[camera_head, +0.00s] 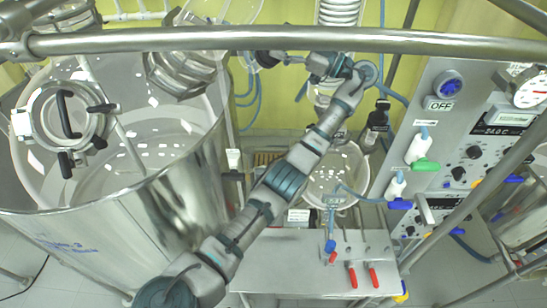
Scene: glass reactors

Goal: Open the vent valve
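My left arm rises from the bottom left, and my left gripper (298,60) is at the top centre, pointing left just under the steel rail. Its fingertips are at or very near a small black knob-like part (268,58) beside the glass fittings; this may be the vent valve, but no label shows. Whether the fingers touch it, and whether they are open or shut, is too small to tell. My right gripper is not in view.
A steel rail (430,44) crosses the top. A large steel vessel (150,215) stands at left, with a clamped port (68,115). A round glass flask (336,178) sits behind my arm. A control panel (450,130) and red-handled valves (373,277) are at right.

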